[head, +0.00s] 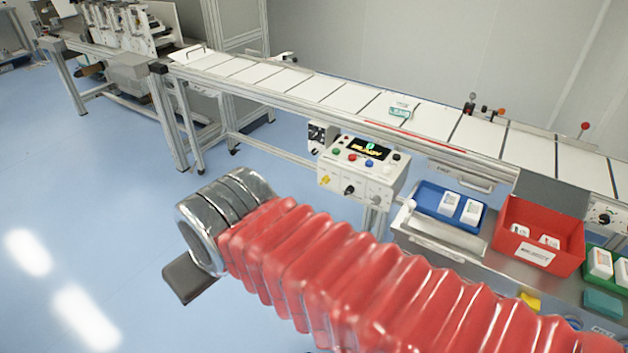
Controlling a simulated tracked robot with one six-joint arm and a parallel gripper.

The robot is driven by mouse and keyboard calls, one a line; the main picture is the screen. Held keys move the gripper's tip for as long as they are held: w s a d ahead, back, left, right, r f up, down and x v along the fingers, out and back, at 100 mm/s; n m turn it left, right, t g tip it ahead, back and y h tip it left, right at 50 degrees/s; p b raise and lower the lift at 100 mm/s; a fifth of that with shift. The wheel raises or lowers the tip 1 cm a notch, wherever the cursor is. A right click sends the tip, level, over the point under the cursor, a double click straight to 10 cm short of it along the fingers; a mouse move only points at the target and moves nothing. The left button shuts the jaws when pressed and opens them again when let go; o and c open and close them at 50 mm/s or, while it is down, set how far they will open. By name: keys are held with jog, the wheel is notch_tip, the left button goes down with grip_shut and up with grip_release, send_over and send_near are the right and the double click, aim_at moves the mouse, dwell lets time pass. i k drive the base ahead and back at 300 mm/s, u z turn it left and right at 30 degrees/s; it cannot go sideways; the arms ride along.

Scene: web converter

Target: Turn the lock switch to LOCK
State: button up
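A white control box (362,172) stands below the conveyor's near edge, with a lit display (368,149) and several coloured buttons on its sloped top. Its front face carries a yellow knob or key (326,180) and a black rotary switch (349,190). A smaller dark panel with a knob (317,136) is just behind it to the left. The labels are too small to read, so I cannot tell which one is the lock switch or its setting. My gripper (187,278) shows only as a dark block beyond my arm's silver cuff, left of and apart from the box. Its fingers cannot be made out.
A long conveyor (345,97) with white panels runs behind the box. A blue bin (437,198) and a red bin (555,225) holding white packs stand on a metal bench to the right. The blue floor (90,190) at left is clear.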

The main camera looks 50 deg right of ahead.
aim_at(326, 179)
jog(key=i, duration=0.9)
jog(key=z, duration=0.05)
